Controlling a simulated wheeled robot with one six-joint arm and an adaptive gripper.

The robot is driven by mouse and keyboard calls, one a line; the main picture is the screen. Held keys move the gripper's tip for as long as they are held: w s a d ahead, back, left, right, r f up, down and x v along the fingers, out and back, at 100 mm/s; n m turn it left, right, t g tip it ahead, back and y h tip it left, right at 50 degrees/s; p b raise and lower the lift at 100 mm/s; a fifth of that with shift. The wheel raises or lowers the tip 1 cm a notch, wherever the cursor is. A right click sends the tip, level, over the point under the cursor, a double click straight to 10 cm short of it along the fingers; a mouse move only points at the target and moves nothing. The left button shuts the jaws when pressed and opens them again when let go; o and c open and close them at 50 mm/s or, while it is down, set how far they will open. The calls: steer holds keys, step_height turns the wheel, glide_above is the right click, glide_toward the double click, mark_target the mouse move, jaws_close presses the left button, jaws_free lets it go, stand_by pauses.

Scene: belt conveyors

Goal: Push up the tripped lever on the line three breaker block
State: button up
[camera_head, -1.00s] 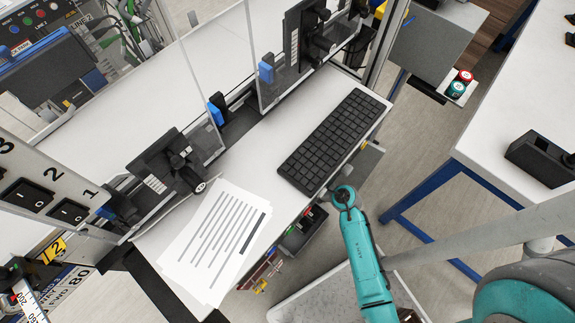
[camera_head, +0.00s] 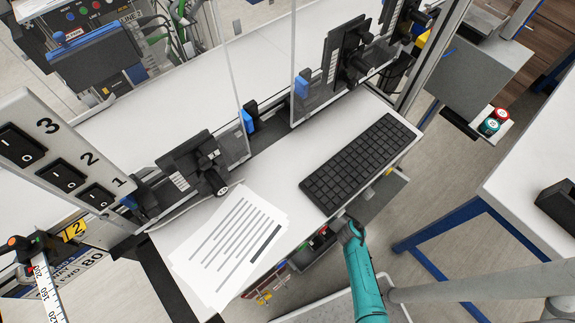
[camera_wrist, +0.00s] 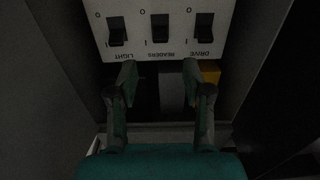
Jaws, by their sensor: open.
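In the wrist view a pale breaker block (camera_wrist: 140,50) spans the top, its lettering upside down. It has three black levers: LIGHT (camera_wrist: 117,31), READERS (camera_wrist: 160,28) and DRIVE (camera_wrist: 204,27), each with 0 and I marks. I cannot tell from the dark picture which lever is tripped. No line number shows on it. My gripper (camera_wrist: 160,70) is open and empty, its two fingertips just below the block's lower edge in the picture, on either side of the READERS lever's column. In the head view my gripper is hidden beyond my teal arm, below the desk.
Dark walls (camera_wrist: 40,90) flank the block closely. A yellow part (camera_wrist: 210,72) is behind the right fingertip. In the head view the desk (camera_head: 285,180) holds a keyboard (camera_head: 360,160) and papers (camera_head: 230,240). A panel with switches 1, 2, 3 (camera_head: 75,150) is at left.

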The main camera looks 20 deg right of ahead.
steer(key=x, duration=0.9)
steer(key=shift+w, duration=0.2)
steer(key=shift+a, duration=0.1)
jaws_close()
